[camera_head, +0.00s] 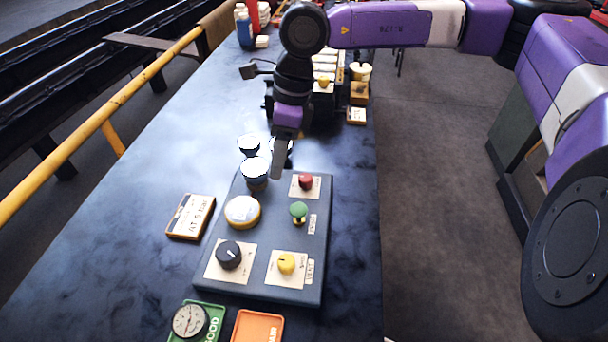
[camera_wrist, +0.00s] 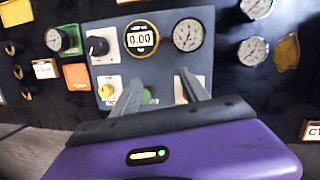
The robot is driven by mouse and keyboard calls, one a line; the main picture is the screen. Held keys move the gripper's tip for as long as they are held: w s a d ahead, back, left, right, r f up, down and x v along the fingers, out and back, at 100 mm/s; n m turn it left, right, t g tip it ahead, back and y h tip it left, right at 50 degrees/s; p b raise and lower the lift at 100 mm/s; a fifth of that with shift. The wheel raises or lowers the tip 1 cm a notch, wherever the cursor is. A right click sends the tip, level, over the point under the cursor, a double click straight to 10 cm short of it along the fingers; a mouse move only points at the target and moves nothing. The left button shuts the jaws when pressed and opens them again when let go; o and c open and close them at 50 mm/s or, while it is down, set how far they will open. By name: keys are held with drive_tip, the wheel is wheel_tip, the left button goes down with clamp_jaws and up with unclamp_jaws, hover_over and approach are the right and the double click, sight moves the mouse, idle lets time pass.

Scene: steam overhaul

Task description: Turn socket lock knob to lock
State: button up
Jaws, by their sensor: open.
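The grey control panel (camera_head: 270,208) lies on the bench. It carries a black knob (camera_head: 229,254), a yellow knob (camera_head: 286,263), a green knob (camera_head: 298,210) and a red knob (camera_head: 306,182). The labels are too small to tell which is the socket lock knob. My gripper (camera_head: 279,165) is open, pointing down over the far part of the panel. In the wrist view the spread fingers (camera_wrist: 162,86) frame the green knob (camera_wrist: 147,96) and red knob (camera_wrist: 183,91), partly hiding them. The black knob (camera_wrist: 97,46) and yellow knob (camera_wrist: 106,90) are left of the fingers. Nothing is held.
A round yellow-rimmed display (camera_head: 242,212) and a dial gauge (camera_head: 256,171) sit on the panel. A sign plate (camera_head: 190,216) lies to its left. Green (camera_head: 210,333) and orange (camera_head: 258,327) trays are nearer. Dark equipment and small boxes stand beyond. A yellow rail (camera_head: 100,118) runs left.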

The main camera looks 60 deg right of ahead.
sight(305, 177)
drive_tip(key=s+d+h, duration=0.1)
drive_tip(key=d, duration=0.1)
drive_tip(key=s+d+f+g, duration=0.1)
drive_tip(key=d, duration=0.1)
drive_tip(key=d+f+h, duration=0.1)
drive_tip(key=d, duration=0.1)
drive_tip(key=shift+s+h, duration=0.3)
drive_tip(key=shift+s, duration=0.1)
drive_tip(key=shift+s+f+g, duration=0.1)
drive_tip(key=shift+f+g, duration=0.05)
drive_tip(key=shift+g, duration=0.15)
wheel_tip(305, 177, down, 7)
drive_tip(key=shift+f+p, duration=0.15)
drive_tip(key=shift+p, duration=0.35)
clamp_jaws()
